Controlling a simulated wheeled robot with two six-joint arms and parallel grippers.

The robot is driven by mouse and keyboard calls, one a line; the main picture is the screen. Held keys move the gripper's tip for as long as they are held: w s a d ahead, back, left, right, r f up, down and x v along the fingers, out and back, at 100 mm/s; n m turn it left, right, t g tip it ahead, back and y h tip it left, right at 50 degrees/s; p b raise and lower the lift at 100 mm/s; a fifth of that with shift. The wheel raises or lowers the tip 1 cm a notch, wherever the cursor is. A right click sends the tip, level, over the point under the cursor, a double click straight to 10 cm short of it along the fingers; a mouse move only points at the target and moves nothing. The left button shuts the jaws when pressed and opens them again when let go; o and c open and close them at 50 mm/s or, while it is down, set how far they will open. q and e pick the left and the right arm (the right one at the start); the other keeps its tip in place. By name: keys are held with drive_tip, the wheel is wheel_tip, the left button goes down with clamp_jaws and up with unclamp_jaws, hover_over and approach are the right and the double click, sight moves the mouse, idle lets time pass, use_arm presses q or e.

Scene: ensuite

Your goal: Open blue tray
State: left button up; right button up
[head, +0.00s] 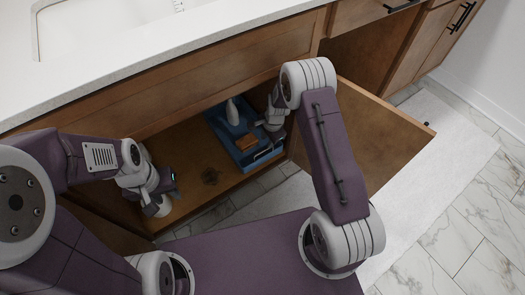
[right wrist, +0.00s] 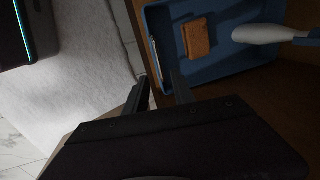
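The blue tray (head: 229,133) sits on the floor of the open cabinet under the counter. It holds a white bottle (head: 232,112) and an orange-brown sponge (head: 245,142). In the right wrist view, the tray (right wrist: 222,68) fills the upper right, with the sponge (right wrist: 198,40) and bottle (right wrist: 262,33) inside. My right gripper (right wrist: 158,92) has its two dark fingers apart, with nothing held between them, close to the tray's front end. Whether a finger touches the tray is unclear. My left gripper (head: 167,193) is by the cabinet's left side, away from the tray; its fingers are unclear.
The cabinet door (head: 375,130) stands open to the right of my right arm. The white counter (head: 130,65) overhangs the cabinet from above. A small dark round mark or fitting (head: 209,176) is on the cabinet floor. A pale mat (head: 440,165) lies on the marble-look tiles.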

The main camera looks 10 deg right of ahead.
wheel_tip(320, 180, down, 8)
drive_tip(key=w+b, duration=0.1)
drive_tip(key=b, duration=0.4)
drive_tip(key=shift+w+a+f, duration=0.15)
drive_tip(key=shift+w+a, duration=0.1)
drive_tip(key=shift+a, duration=0.05)
clamp_jaws()
idle(0.8)
